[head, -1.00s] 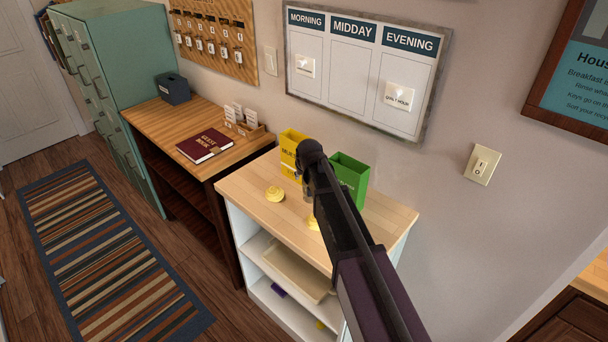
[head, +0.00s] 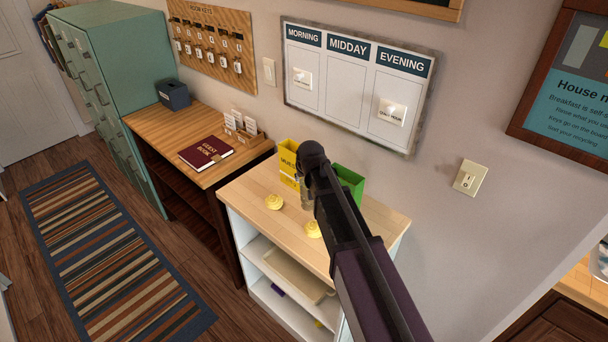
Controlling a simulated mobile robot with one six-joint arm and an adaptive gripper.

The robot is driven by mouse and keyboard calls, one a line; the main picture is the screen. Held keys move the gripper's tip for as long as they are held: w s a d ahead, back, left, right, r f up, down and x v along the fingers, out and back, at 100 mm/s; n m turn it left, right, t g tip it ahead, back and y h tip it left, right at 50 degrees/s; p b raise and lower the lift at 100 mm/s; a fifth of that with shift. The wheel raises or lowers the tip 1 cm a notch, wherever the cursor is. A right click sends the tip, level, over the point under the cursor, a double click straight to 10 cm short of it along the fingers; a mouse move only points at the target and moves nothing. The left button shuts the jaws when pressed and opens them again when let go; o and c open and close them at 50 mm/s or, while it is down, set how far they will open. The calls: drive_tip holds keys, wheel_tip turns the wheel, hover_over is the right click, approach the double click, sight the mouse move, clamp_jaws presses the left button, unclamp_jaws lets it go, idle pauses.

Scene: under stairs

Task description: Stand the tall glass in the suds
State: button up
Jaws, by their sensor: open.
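I do not make out the tall glass or the suds in the head view. A pale, partly cut-off object (head: 602,262) shows at the right edge on a wooden counter; I cannot tell what it is. My gripper (head: 307,198) points down above the wood-topped white shelf unit, mostly hidden behind my dark arm. It is open, and I see nothing held in it.
The shelf unit (head: 258,190) carries a yellow box (head: 288,160), a green box (head: 349,184) and two yellow round items (head: 274,202). A desk with a guest book (head: 206,152) stands left. A wooden counter (head: 585,285) is at right. A striped rug (head: 105,250) covers open floor.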

drive_tip(key=shift+s+r+p, duration=0.3)
drive_tip(key=shift+r, duration=0.25)
drive_tip(key=shift+d, duration=0.15)
idle(0.4)
drive_tip(key=s+d+f+m+g, duration=0.1)
drive_tip(key=s+d+g, duration=0.2)
drive_tip(key=s+d, duration=0.8)
drive_tip(key=s+d+f+m+g+h, duration=0.1)
drive_tip(key=s+d+m+g, duration=0.1)
drive_tip(key=s+d, duration=0.9)
drive_tip(key=shift+s+f+m+g, duration=0.3)
drive_tip(key=shift+s+g, duration=0.1)
drive_tip(key=shift+s, duration=0.35)
